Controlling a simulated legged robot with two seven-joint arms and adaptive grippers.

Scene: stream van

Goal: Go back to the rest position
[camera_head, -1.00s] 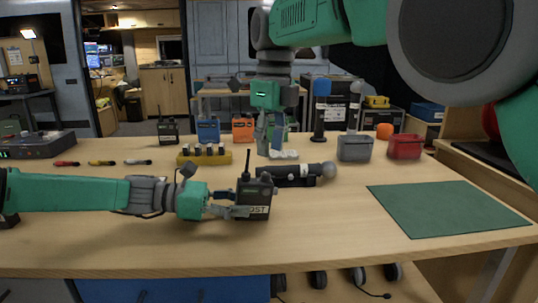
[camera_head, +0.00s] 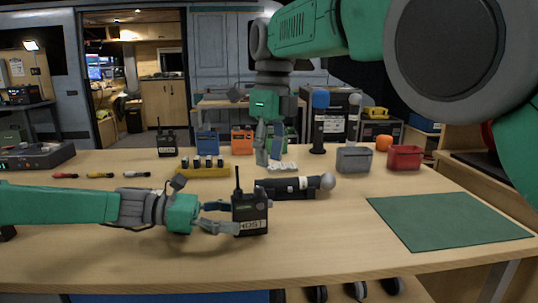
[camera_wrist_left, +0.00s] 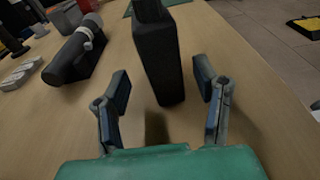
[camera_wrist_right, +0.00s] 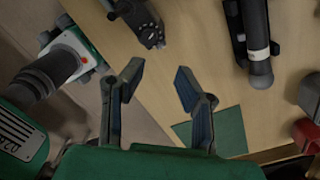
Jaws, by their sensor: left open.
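The black two-way radio (camera_head: 250,217) with a HOST label stands upright on the table. My left gripper (camera_head: 232,217) is open just left of it in the head view. In the left wrist view, the radio (camera_wrist_left: 158,60) stands just ahead, between and beyond the spread fingertips (camera_wrist_left: 163,80). My right gripper (camera_head: 268,150) hangs above the table behind the black microphone (camera_head: 290,188), pointing down. In the right wrist view, its fingers (camera_wrist_right: 158,75) are apart with nothing between them.
A yellow rack (camera_head: 205,172) stands behind the left arm. Several radios stand along the back. A grey bin (camera_head: 354,161) and a red bin (camera_head: 404,159) are at the right. A green mat (camera_head: 445,222) lies empty at the front right.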

